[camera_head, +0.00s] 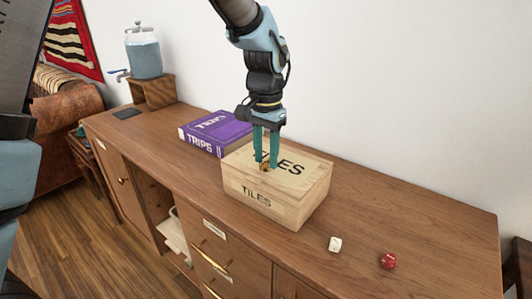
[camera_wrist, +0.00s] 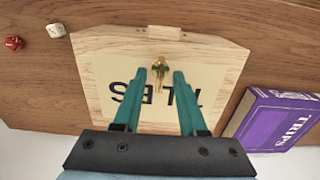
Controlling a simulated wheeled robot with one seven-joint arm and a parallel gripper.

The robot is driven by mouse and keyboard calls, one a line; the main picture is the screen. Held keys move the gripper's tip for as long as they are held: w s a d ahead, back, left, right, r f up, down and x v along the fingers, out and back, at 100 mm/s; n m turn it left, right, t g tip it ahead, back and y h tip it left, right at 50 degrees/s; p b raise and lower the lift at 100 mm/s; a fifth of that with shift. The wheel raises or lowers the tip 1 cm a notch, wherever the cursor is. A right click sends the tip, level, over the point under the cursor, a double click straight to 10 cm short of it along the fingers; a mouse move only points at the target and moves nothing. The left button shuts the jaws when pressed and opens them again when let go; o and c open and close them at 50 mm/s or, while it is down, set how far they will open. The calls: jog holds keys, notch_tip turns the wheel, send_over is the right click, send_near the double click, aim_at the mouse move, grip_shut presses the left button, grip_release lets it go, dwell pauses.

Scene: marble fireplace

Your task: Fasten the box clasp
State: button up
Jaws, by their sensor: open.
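The wooden box (camera_head: 307,202) marked TILES stands on a brown sideboard with its lid down. It also shows from above in the wrist view (camera_wrist: 96,62). My gripper (camera_head: 266,165) points down over the front part of the lid. In the wrist view its teal fingers (camera_wrist: 159,74) are open, one on each side of the clasp, with a gap to it. I cannot tell whether the fingertips touch the lid.
A purple book (camera_head: 214,132) lies left of the box. A white die (camera_head: 335,244) and a red die (camera_head: 388,261) lie to the right. A drink dispenser (camera_head: 143,54) stands on a wooden stand at the far left. The wall is close behind.

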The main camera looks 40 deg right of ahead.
jog(key=shift+c, duration=0.3)
grip_shut()
dwell(0.3)
